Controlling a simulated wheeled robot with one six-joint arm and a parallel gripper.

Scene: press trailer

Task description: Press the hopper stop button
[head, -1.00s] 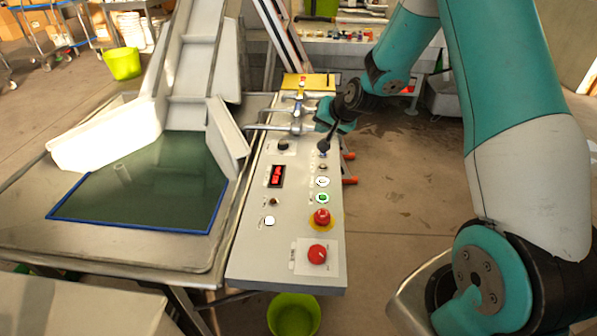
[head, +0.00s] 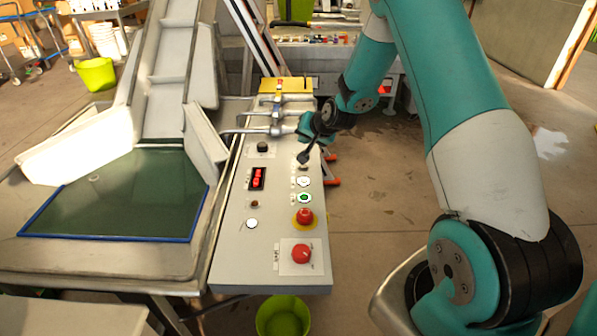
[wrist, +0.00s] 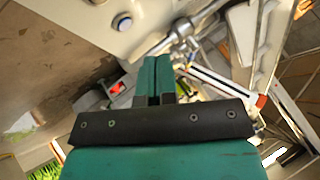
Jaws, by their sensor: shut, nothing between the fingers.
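The grey control panel (head: 235,245) carries several controls, and its labels are too small to read. Down its right side are a white button (head: 304,182), a lit green button (head: 304,198), a red mushroom button (head: 305,217) on yellow and a red knob (head: 301,253) on a white plate. On the left are a black knob (head: 263,147), a red display (head: 258,178) and a white button (head: 252,223). My gripper (head: 303,124) is shut and empty, over the panel's far end near the pipes. In the wrist view its teal fingers (wrist: 155,68) are right of and below a blue-rimmed button (wrist: 122,22).
Metal pipes and valves (head: 277,115) stand at the panel's far end, close to my gripper. A hopper with a dark screen (head: 120,200) lies left of the panel. A green bucket (head: 284,318) is below its near edge. Open floor lies to the right.

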